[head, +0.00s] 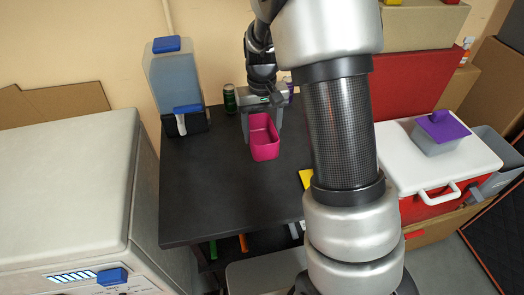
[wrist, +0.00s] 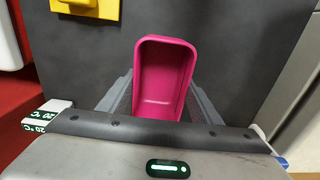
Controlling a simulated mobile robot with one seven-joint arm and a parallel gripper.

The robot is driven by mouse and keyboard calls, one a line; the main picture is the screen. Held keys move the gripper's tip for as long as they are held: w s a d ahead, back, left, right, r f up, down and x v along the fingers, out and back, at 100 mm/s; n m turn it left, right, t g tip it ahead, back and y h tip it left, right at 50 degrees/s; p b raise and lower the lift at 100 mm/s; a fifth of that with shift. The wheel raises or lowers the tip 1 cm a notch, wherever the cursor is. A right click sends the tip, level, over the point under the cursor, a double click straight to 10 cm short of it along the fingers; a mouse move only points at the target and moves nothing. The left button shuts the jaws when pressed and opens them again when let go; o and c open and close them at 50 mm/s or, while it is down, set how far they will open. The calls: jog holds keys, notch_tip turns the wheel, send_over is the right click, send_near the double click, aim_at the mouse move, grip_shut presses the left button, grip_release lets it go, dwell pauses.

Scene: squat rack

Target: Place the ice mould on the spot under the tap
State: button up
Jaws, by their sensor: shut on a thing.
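The ice mould (head: 264,145) is a pink, open-topped rectangular tray, empty inside, over the dark table in the head view. It also shows in the wrist view (wrist: 162,80). My gripper (head: 263,119) is shut on the mould, with one finger along each long side. I cannot tell whether the mould touches the table. A translucent blue water dispenser (head: 175,82) with a blue lid stands at the table's back left. Its tap (head: 181,124) is white with a blue top, in front of a black base (head: 196,123). The spot under the tap looks empty.
The dark tabletop (head: 200,200) is clear between the mould and the dispenser. A dark green can (head: 229,98) stands behind. A large white machine (head: 65,190) borders the left. A yellow thing (head: 306,178) lies at the table's right. A red-and-white cooler (head: 425,165) stands farther right.

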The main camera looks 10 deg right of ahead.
notch_tip(320, 180, down, 8)
jog(key=shift+r+b, duration=0.2)
jog(key=shift+b, duration=0.4)
jog(key=shift+f, duration=0.15)
jog(key=o, duration=1.1)
